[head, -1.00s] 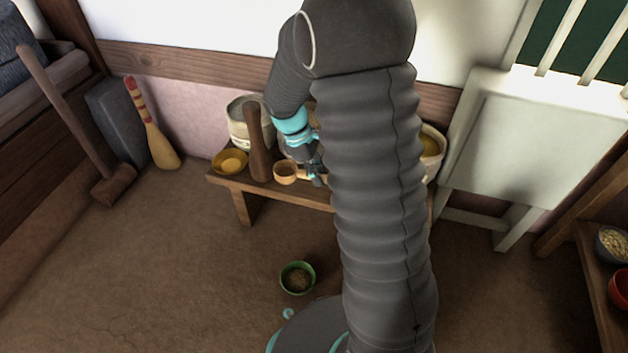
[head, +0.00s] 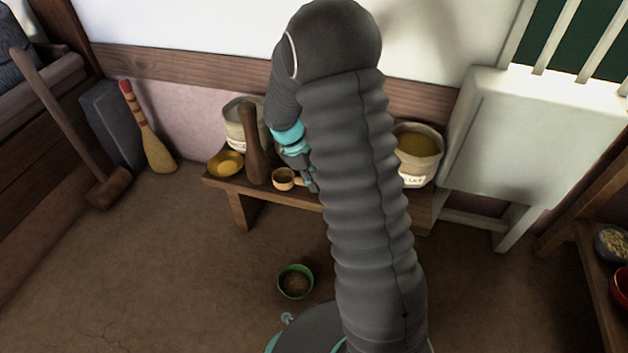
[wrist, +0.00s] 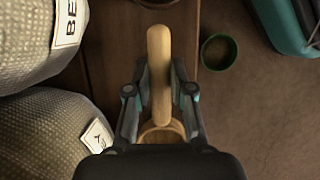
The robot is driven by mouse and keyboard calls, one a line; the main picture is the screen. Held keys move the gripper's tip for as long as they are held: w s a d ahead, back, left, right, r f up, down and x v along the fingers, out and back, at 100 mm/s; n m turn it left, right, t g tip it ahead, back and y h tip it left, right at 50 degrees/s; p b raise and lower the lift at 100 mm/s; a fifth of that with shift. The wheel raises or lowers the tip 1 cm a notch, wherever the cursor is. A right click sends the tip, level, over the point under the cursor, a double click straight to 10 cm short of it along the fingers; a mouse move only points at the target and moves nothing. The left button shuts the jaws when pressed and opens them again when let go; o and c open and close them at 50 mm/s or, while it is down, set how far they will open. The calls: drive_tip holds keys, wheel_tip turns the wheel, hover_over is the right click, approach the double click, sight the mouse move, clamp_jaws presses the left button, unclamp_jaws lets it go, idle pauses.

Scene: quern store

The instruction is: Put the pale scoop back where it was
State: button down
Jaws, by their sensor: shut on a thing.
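The pale wooden scoop (head: 283,179) shows at the front of the low bench (head: 228,184), its round cup to the left and its handle to the right. My gripper (head: 310,187) is at the handle. In the wrist view my gripper (wrist: 160,90) is shut on the scoop's pale handle (wrist: 159,45), with a finger on each side. Part of the cup rim shows below the fingers; the rest is hidden by my gripper. I cannot tell whether the scoop touches the bench top or hangs just above it.
On the bench stand a dark wooden pestle (head: 254,145) and a yellow bowl (head: 226,163), left of the scoop. A pale sack (head: 240,130) stands behind, another (head: 418,158) at the right.

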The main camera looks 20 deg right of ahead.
sight(299, 178)
drive_tip(key=c, duration=1)
unclamp_jaws()
drive_tip(key=s+a+r+m+t+p, duration=0.1)
drive_tip(key=a+r, duration=0.1)
drive_tip(key=r, duration=0.7)
drive_tip(key=s+a+r+m+p, duration=0.1)
drive_tip(key=a+r, duration=0.1)
drive_tip(key=r, duration=0.7)
drive_tip(key=shift+s+a+r+m+t+y, duration=0.45)
drive_tip(key=shift+s+r+m+t, duration=0.9)
drive_tip(key=shift+s, duration=2.35)
drive_tip(key=shift+s+a+r+m+t+y, duration=0.25)
drive_tip(key=shift+s+r+m+t+y, duration=1.05)
drive_tip(key=shift+s, duration=2.35)
drive_tip(key=shift+s+a+r+m+t+h, duration=0.1)
drive_tip(key=shift+s+a+r+m+t, duration=0.5)
drive_tip(key=shift+s+r+m, duration=2.2)
drive_tip(key=shift+s+d+f+n+t, duration=0.25)
drive_tip(key=shift+s+f+n, duration=0.5)
drive_tip(key=shift+s+n, duration=0.25)
